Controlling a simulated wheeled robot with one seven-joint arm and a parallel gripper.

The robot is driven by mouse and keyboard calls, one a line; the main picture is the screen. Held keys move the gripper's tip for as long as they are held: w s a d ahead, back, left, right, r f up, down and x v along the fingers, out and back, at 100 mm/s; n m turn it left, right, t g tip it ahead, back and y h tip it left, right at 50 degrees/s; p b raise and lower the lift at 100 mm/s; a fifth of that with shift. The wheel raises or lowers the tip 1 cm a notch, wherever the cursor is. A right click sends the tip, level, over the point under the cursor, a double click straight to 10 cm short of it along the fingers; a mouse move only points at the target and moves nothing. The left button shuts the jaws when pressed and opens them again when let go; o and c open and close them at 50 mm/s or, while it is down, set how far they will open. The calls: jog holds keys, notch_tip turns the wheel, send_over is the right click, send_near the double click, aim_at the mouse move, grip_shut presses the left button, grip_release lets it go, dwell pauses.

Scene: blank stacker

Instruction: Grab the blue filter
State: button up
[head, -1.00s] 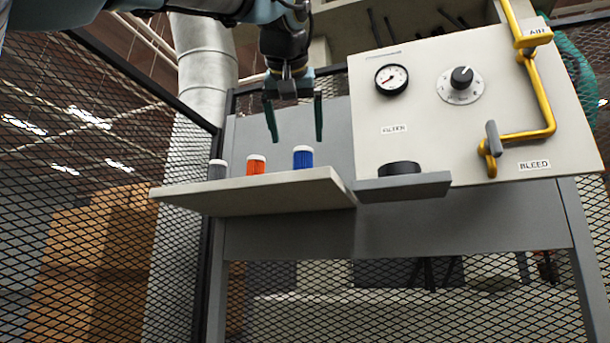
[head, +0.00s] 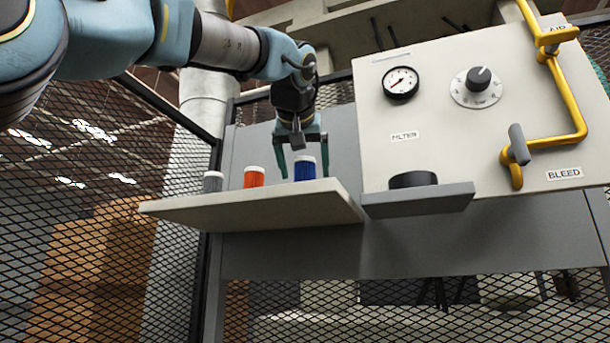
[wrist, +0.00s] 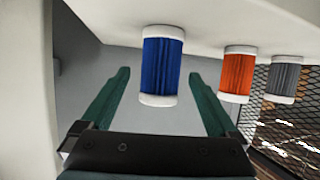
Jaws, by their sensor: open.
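The blue filter (head: 304,171), a blue cylinder with white caps, stands upright on the light shelf (head: 270,203), rightmost in a row of three. My gripper (head: 304,165) is open, with its green fingers pointing down around the blue filter's upper part in the head view. In the wrist view, the blue filter (wrist: 162,68) shows between and beyond the two fingers of my gripper (wrist: 163,82), with a gap on each side. Whether a finger touches it cannot be told, but none appears to.
An orange filter (head: 254,177) and a grey filter (head: 212,182) stand to the left on the same shelf. To the right is a panel (head: 440,130) with a gauge, knob and yellow pipe. Below it, a small grey ledge (head: 420,200) holds a black round part (head: 413,180).

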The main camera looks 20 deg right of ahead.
aim_at(306, 179)
jog(key=p+x, duration=0.1)
jog(key=x, duration=0.3)
jog(key=shift+w+d+r, duration=0.1)
jog(key=shift+c, duration=0.3)
grip_shut()
dwell(0.4)
